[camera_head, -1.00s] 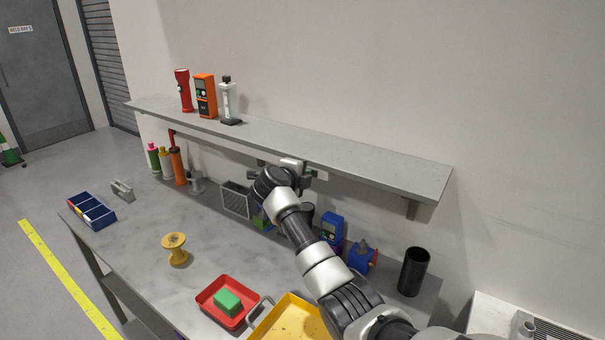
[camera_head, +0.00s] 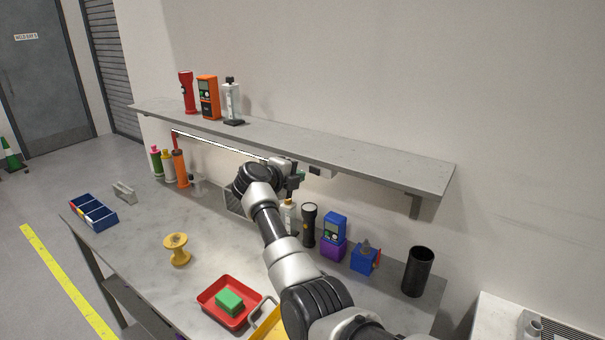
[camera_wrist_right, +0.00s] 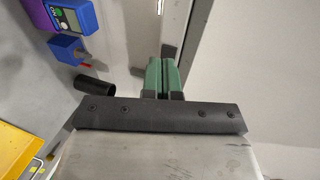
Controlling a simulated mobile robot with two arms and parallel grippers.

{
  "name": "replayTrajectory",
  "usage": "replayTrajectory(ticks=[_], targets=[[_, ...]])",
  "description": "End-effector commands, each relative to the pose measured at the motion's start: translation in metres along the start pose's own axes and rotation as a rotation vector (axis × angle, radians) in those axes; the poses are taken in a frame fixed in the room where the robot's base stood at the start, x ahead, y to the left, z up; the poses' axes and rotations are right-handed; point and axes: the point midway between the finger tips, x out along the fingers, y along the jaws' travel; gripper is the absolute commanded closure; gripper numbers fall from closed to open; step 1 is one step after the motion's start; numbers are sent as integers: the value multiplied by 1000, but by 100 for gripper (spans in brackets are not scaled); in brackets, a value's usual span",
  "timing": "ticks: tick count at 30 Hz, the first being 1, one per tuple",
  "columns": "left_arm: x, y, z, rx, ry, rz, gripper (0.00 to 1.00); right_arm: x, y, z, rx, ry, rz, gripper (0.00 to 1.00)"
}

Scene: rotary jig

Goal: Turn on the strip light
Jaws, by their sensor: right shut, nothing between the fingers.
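The strip light (camera_head: 222,146) is a long thin bar under the shelf, and it glows white. Its right part is hidden behind my right wrist. My right gripper (camera_head: 301,177) is under the shelf's front edge, near the right end of the light. In the right wrist view its green-padded fingers (camera_wrist_right: 165,77) are shut with nothing between them. My left gripper is not in view.
The grey shelf (camera_head: 390,172) overhangs the bench and carries a red flashlight (camera_head: 187,92), an orange meter (camera_head: 208,97) and a white-and-black item. Below stand a black flashlight (camera_head: 309,225), a blue device (camera_head: 335,228) and a black cup (camera_head: 418,272).

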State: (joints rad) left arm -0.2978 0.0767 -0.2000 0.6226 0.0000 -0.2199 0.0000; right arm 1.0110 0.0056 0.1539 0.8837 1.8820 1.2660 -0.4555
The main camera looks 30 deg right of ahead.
Motion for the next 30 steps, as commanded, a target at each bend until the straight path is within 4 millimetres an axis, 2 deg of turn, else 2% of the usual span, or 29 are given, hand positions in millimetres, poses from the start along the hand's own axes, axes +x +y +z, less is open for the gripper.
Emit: replayTrajectory(ticks=[1, 6, 12, 18, 30], targets=[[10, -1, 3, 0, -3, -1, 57, -15, 5, 2, 7, -8, 1, 100], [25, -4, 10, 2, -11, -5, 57, -55, 6, 1, 5, -6, 4, 100], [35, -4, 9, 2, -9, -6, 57, -87, 3, 1, 3, -4, 2, 100], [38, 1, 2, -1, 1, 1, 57, -99, 1, 0, 1, -2, 1, 100], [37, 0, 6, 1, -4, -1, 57, -99, 1, 0, 0, -2, 1, 100]])
